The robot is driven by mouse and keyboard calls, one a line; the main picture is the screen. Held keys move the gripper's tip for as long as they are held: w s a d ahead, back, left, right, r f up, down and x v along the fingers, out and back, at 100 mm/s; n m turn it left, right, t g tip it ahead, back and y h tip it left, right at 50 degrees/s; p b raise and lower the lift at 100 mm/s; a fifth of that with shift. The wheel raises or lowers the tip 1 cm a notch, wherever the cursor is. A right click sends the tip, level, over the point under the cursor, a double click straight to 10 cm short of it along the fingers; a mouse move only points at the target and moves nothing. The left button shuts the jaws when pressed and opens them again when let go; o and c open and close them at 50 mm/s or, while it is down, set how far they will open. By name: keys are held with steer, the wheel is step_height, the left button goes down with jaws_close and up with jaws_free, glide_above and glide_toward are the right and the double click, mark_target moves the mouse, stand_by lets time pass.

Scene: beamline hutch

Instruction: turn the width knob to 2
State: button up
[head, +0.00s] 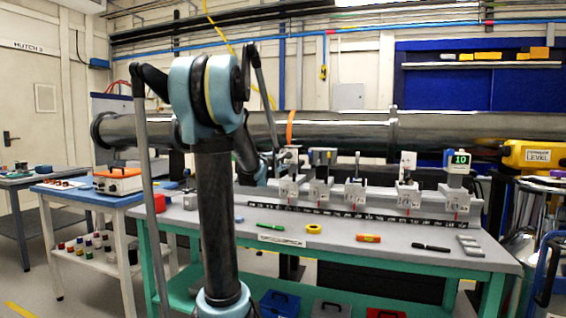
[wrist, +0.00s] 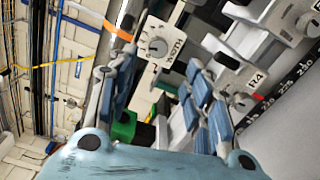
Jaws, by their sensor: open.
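The width knob (wrist: 158,47) is a small round grey knob on a pale plate labelled WIDTH, with dial marks around it, in the upper middle of the wrist view. The marks are too small to read. My gripper (wrist: 160,64) is open, its blue-grey fingers spread at the lower left and lower right of the plate. The knob shows in the gap ahead of the fingertips, with nothing held. In the head view, my gripper is partly hidden behind my arm, near the leftmost unit (head: 290,158) on the rail.
Several other units stand along the rail (head: 340,200), including one with a green display reading 10 (head: 459,160). A large steel pipe (head: 340,128) runs behind. Tape, a pen and small items lie on the grey bench (head: 370,248). A green block (wrist: 124,125) is beside my left finger.

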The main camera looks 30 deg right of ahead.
steer(key=shift+v, duration=1.05)
steer(key=s+a+f+m+g+y, duration=0.3)
steer(key=s+a+f+y, duration=0.1)
steer(key=s+a+f, duration=0.7)
steer(key=s+a+f+m+g+y, duration=0.3)
steer(key=s+a+f+y, duration=0.2)
steer(key=s+a+f, duration=0.6)
steer(key=s+a+f+m+g+y, duration=0.3)
steer(key=s+a+f, duration=0.8)
steer(key=a, duration=1)
steer(key=shift+s+a+f+m+y, duration=0.2)
steer(key=shift+s+f+m+y, duration=0.3)
steer(key=shift+y, duration=0.4)
steer(key=shift+r, duration=0.1)
